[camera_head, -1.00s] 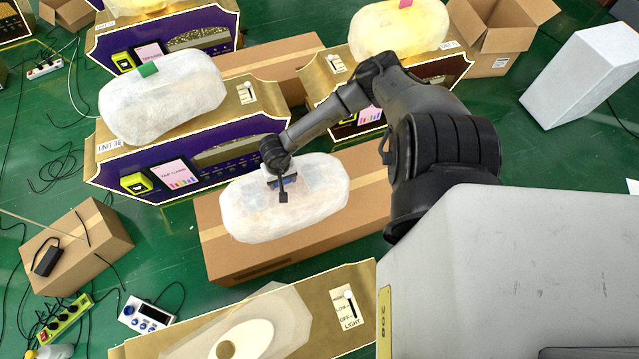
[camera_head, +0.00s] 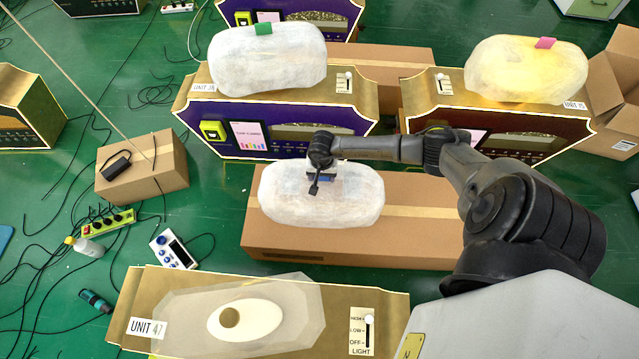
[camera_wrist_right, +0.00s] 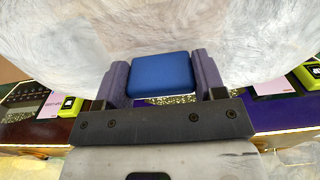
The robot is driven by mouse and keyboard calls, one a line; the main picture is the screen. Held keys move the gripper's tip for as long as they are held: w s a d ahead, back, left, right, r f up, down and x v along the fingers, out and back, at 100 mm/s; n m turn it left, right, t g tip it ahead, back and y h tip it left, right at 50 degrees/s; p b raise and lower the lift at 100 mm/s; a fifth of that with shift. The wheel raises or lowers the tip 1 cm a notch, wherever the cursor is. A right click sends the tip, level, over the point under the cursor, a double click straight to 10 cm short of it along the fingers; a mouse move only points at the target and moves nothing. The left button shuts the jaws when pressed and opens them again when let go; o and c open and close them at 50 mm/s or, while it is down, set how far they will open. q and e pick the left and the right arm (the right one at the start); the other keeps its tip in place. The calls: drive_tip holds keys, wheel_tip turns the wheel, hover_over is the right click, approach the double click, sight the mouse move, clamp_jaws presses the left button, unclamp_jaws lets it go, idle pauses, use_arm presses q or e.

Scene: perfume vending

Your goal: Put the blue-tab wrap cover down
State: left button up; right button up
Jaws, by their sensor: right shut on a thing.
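The white, fuzzy wrap cover (camera_head: 350,200) is in the head view, over the left part of a long cardboard box. I cannot tell whether it touches the box top. My right gripper (camera_head: 318,178) is over the cover's upper side. In the right wrist view my right gripper (camera_wrist_right: 160,82) is shut on the cover's blue tab (camera_wrist_right: 160,75), with the tab between its two fingers. The white cover (camera_wrist_right: 60,45) fills the top of that view. My left gripper is not in view.
The cardboard box (camera_head: 300,240) lies between the UNIT 47 machine (camera_head: 140,300) in front and purple-fronted machines (camera_head: 285,145) behind. Green-tab (camera_head: 270,62) and pink-tab (camera_head: 525,75) covers sit on machines at the back. Cables, a power strip (camera_head: 108,222) and a small box lie on the left floor.

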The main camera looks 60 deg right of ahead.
sight(319, 181)
drive_tip(key=shift+w+f, duration=0.4)
drive_tip(key=shift+w, duration=0.1)
wheel_tip(319, 181, down, 3)
drive_tip(key=shift+b, duration=1)
drive_tip(key=shift+f, duration=0.4)
drive_tip(key=shift+f+b, duration=0.15)
drive_tip(key=shift+b, duration=0.2)
drive_tip(key=o, duration=1.2)
drive_tip(key=shift+o, duration=0.2)
